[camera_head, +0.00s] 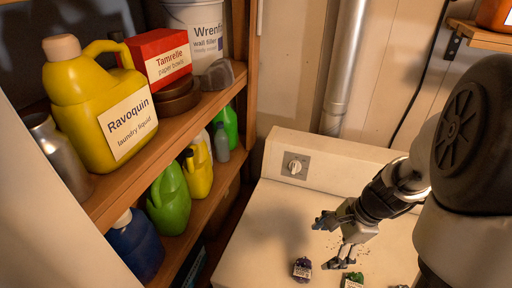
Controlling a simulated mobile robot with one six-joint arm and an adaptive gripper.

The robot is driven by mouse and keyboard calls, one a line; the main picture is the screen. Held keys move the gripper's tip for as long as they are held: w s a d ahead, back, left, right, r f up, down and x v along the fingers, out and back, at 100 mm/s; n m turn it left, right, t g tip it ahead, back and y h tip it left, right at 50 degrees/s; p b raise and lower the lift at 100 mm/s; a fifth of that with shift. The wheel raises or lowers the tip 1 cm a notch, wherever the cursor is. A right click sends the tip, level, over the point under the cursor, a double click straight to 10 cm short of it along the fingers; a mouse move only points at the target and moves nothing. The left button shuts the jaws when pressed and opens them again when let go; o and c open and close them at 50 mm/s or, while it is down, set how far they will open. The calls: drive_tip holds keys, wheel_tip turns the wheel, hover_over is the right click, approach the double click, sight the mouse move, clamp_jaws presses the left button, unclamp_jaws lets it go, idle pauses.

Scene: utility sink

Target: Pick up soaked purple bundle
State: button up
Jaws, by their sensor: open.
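A small dark purple bundle (302,269) with a pale label lies on the white top of what looks like a washing machine (270,235), near the bottom of the view. Whether it is wet I cannot tell. My gripper (331,243) is open and empty, above the white top and a little up and right of the purple bundle. Its two fingers are spread apart, and they do not appear to touch the bundle.
A green labelled bundle (353,282) lies right of the purple one, and another small item is cut off at the bottom edge. A wooden shelf (165,135) with jugs, including a yellow jug (85,120), stands left. The control panel with a knob (294,167) rises behind.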

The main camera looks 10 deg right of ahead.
drive_tip(key=s+d+f+m+p, duration=0.1)
drive_tip(key=d+f+m+p, duration=0.1)
drive_tip(key=d+m, duration=0.2)
drive_tip(key=b, duration=0.4)
approach(302, 268)
drive_tip(key=f, duration=0.3)
drive_tip(key=shift+s+d+f+y, duration=0.25)
drive_tip(key=shift+d+f+y, duration=0.1)
drive_tip(key=shift+d+y, duration=0.05)
drive_tip(key=b+x, duration=0.1)
drive_tip(key=x, duration=0.1)
drive_tip(key=b+x, duration=0.1)
drive_tip(key=x, duration=0.1)
drive_tip(key=w+a+b+x, duration=0.1)
drive_tip(key=x, duration=0.1)
drive_tip(key=shift+a+r, duration=0.1)
drive_tip(key=shift+r, duration=0.1)
drive_tip(key=shift+c, duration=0.3)
drive_tip(key=c, duration=1.5)
